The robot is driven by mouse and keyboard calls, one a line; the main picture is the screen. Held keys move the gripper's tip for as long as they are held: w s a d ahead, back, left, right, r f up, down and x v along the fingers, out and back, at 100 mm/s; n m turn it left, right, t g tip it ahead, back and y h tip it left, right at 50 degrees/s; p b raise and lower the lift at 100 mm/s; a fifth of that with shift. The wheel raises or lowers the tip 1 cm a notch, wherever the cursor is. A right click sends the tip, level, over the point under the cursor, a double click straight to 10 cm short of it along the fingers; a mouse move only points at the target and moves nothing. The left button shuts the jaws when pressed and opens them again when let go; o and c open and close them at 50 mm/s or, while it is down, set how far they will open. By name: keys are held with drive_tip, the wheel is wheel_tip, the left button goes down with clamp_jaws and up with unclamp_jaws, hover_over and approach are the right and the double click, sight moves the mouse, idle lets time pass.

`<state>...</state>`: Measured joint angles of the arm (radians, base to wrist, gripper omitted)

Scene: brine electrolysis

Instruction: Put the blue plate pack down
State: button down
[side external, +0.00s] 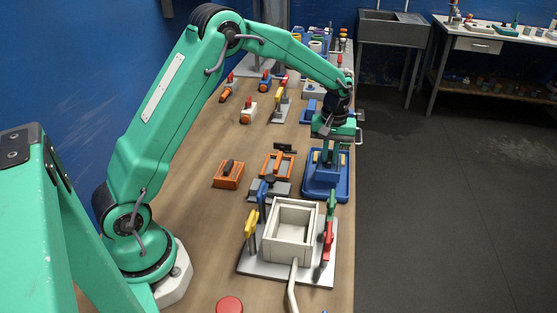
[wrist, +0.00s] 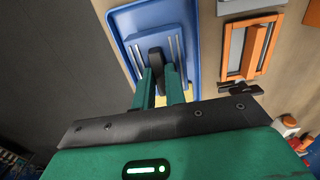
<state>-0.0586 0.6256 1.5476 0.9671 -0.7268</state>
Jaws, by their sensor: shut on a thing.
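My gripper (side external: 331,150) points down over a blue tray (side external: 345,190) near the right edge of the bench. In the wrist view, the two green fingers of my gripper (wrist: 160,84) are shut on the black handle of the blue plate pack (wrist: 137,48). The pack is a flat blue piece with pale slots, and it lies within the outline of the blue tray (wrist: 113,22). I cannot tell whether the pack touches the tray floor. A small yellow patch shows beside the fingers. My gripper partly hides the pack in the side view.
An orange frame (side external: 268,164) and an orange block with a dark handle (side external: 228,176) are left of the tray. A white open box (side external: 291,247) on a grey plate stands in front, with coloured clamps around it.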

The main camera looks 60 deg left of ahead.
sight(330, 157)
drive_tip(key=shift+f, duration=1.7)
drive_tip(key=shift+f, duration=0.1)
drive_tip(key=c, duration=1.5)
unclamp_jaws()
drive_tip(key=shift+f, duration=0.1)
drive_tip(key=shift+o, duration=0.2)
wheel_tip(330, 157, up, 12)
drive_tip(key=shift+r, duration=0.25)
